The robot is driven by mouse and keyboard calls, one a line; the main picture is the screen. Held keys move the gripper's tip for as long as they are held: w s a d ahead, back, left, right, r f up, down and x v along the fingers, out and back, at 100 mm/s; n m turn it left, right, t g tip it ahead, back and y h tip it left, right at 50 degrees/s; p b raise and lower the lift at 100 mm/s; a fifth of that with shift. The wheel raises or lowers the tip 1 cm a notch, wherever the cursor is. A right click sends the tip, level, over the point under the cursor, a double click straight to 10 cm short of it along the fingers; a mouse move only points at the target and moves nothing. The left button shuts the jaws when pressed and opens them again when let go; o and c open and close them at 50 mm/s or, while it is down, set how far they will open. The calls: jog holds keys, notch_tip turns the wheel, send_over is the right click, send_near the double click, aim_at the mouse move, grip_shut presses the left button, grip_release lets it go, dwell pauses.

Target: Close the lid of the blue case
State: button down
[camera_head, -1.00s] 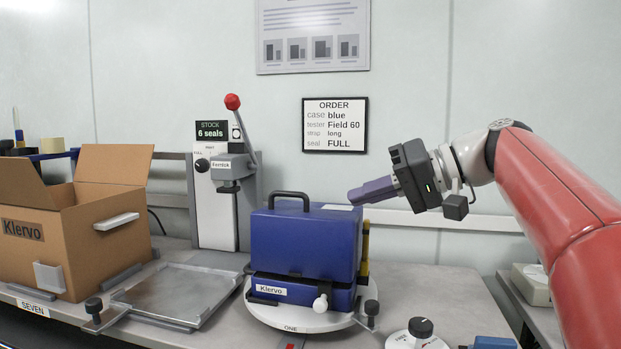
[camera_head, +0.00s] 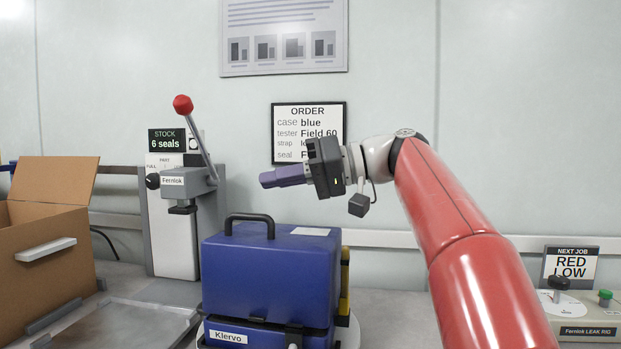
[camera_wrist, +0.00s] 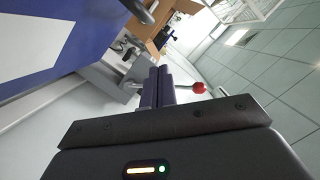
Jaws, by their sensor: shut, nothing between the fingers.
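The blue case (camera_head: 265,275) stands on the round white turntable (camera_head: 349,332) in the head view. Its lid is down on the base, with a dark handle (camera_head: 250,218) on top and a Klervo label on the front. Whether the lid is fully seated or latched I cannot tell. The case also shows at the left of the wrist view (camera_wrist: 45,40). My gripper (camera_head: 264,181) is above the case, apart from it, pointing left with its purple fingers together and empty. The fingers also show in the wrist view (camera_wrist: 158,72).
A seal press (camera_head: 187,183) with a red-knobbed lever stands behind left of the case. An open cardboard box (camera_head: 48,235) is at far left, with a flat metal tray (camera_head: 130,325) before the press. A leak rig (camera_head: 585,320) is at far right. The wall is close behind.

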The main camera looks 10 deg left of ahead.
aim_at(265, 215)
jog(key=s+f+b, duration=0.1)
jog(key=s+a+f+b, duration=0.1)
jog(key=f, duration=0.1)
jog(key=shift+s, duration=0.1)
jog(key=shift+s+f, duration=0.15)
jog(key=shift+s+f+n+b, duration=0.3)
jog(key=shift+s+f+b, duration=0.25)
jog(key=shift+b, duration=0.7)
jog(key=shift+s+f+b, duration=0.1)
jog(key=shift+s+b, duration=0.25)
jog(key=shift+a+r, duration=0.1)
jog(key=shift+r, duration=0.1)
